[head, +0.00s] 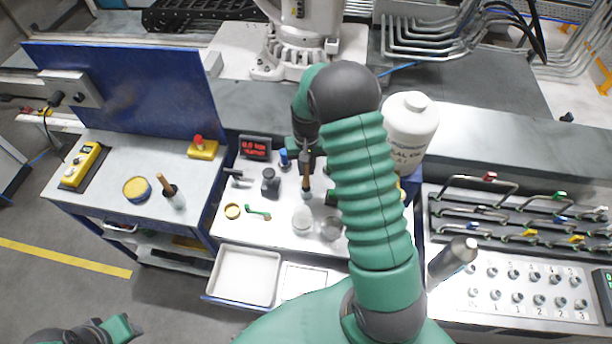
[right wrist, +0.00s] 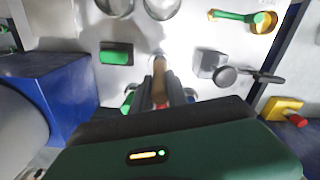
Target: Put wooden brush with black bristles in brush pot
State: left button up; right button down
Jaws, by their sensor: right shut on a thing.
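My right gripper (head: 307,158) is over the middle table, shut on a brush with a wooden handle (head: 306,176). The brush points down toward the table front, with a dark end below. In the right wrist view the wooden handle (right wrist: 159,72) sticks out from between the fingers; its bristles are not clear there.
Two clear jars (head: 302,221) stand in front of the held brush. A green-handled tool (head: 258,212), a yellow-rimmed dish (head: 232,211) and a black stamp-like object (head: 270,184) lie to its left. A large white canister (head: 410,125) stands right. An open drawer (head: 246,276) juts out in front.

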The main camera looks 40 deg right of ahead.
aim_at(306, 176)
notch_tip(306, 176, down, 3)
jog(key=shift+f+p, duration=0.1)
jog(key=shift+p, duration=0.25)
jog(key=shift+d+f, duration=0.15)
jog(key=shift+f, duration=0.25)
jog(key=shift+f, duration=0.15)
jog(key=c, duration=1.3)
grip_release()
